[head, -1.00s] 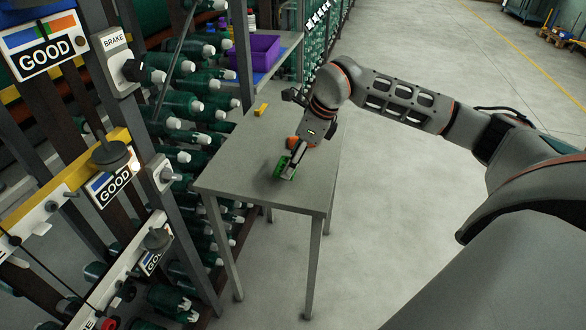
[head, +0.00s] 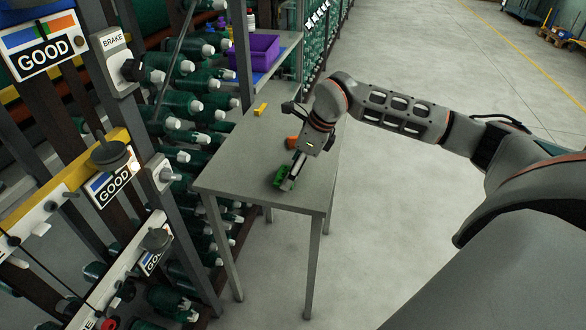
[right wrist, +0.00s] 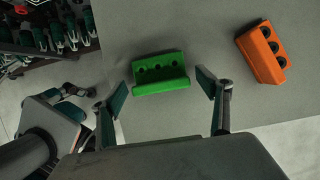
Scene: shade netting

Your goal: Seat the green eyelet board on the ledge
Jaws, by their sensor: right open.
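The green eyelet board (head: 281,178) lies on the small grey table, near its front edge. In the right wrist view the green eyelet board (right wrist: 161,72) shows a row of dark holes and a lip along its near side. My right gripper (head: 288,182) is low over the table at the board. In the right wrist view its two fingers (right wrist: 163,90) are open, one on each side of the board's near part, with gaps to it. I cannot make out the ledge for certain. My left gripper is not in view.
An orange block with dark holes (right wrist: 262,52) lies on the table beside the green board. A yellow piece (head: 260,110) lies at the table's far left corner. A purple bin (head: 255,50) stands on a shelf behind. Racks of green bobbins (head: 182,105) stand close left of the table.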

